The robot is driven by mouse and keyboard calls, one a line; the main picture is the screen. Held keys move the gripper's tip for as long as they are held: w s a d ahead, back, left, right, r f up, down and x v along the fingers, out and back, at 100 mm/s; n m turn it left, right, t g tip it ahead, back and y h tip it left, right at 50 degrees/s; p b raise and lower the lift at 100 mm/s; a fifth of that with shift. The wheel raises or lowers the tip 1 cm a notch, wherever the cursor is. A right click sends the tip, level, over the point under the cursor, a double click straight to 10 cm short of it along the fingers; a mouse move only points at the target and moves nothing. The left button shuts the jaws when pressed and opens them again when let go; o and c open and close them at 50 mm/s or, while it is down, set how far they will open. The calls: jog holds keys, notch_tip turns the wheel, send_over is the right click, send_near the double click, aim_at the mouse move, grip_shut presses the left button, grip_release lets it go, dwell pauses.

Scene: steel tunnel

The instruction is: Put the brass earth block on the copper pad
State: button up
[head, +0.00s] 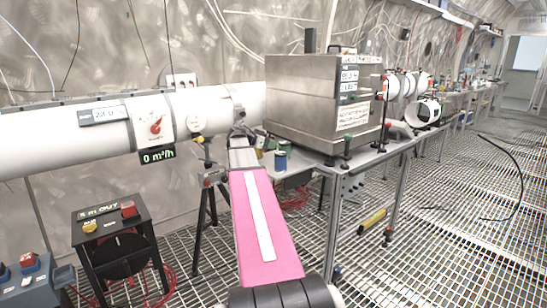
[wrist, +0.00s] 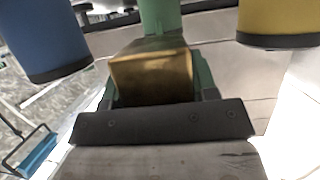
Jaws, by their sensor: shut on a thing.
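The brass earth block (wrist: 152,80) shows as a gold-coloured block in the middle of the wrist view. My gripper (wrist: 157,72) is shut on it, with a greenish finger at each side of the block. A green cylinder stands directly beyond the block; I cannot tell whether they touch. In the head view my gripper (head: 240,132) is small at the far end of my pink arm, by the near left corner of the bench, and the block cannot be made out there. I cannot make out the copper pad in either view.
In the wrist view a blue cylinder (wrist: 45,38) is close on the left and a yellow one (wrist: 279,22) on the right. In the head view a large steel box (head: 300,95) stands on the bench, right of my gripper. A white pipe (head: 60,143) runs along the wall.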

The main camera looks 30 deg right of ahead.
aim_at(273, 162)
jog(key=d, duration=0.3)
jog(key=shift+w+d+f, duration=0.15)
jog(key=shift+a+f, duration=0.2)
jog(key=shift+f, duration=0.55)
jog(key=shift+d+f, duration=0.15)
jog(key=shift+f, duration=1.15)
jog(key=shift+d+f, duration=0.1)
jog(key=shift+f, duration=1.2)
jog(key=o, duration=1.2)
jog(key=shift+a, duration=0.1)
